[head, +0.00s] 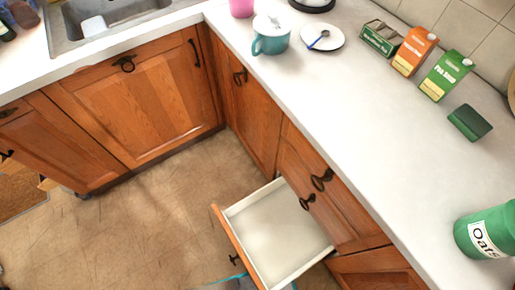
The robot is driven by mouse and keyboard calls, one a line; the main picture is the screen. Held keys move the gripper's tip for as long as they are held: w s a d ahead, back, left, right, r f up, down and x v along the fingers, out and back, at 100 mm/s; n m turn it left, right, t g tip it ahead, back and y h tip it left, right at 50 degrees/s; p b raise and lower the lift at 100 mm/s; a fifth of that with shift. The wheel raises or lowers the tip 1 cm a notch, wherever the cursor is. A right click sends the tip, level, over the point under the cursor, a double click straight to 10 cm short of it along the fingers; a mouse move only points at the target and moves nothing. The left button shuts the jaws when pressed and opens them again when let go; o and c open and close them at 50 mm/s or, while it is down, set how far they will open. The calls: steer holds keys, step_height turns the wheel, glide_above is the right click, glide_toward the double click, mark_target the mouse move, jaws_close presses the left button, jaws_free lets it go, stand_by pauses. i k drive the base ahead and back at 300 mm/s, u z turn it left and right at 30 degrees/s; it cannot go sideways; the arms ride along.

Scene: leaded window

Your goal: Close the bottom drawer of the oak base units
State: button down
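One drawer (275,228) of the oak base units stands pulled out over the floor. It has a pale, empty inside, an oak front (238,248) and a dark handle (233,259). It sits low in the right-hand run, below fronts with dark handles (321,180) that look shut. Its lower near corner runs close to the bottom edge of the head view, and what is beneath it is mostly hidden. My gripper is not in view.
A pale worktop (350,110) overhangs the units and carries a teal mug (271,40), cartons (446,75) and an oats tin (487,232). A partly cut-off teal and grey shape (228,280) lies by the drawer front.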

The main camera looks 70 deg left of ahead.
mark_target(276, 240)
steer(key=u, duration=1.65)
steer(key=k, duration=1.45)
steer(key=u, duration=0.35)
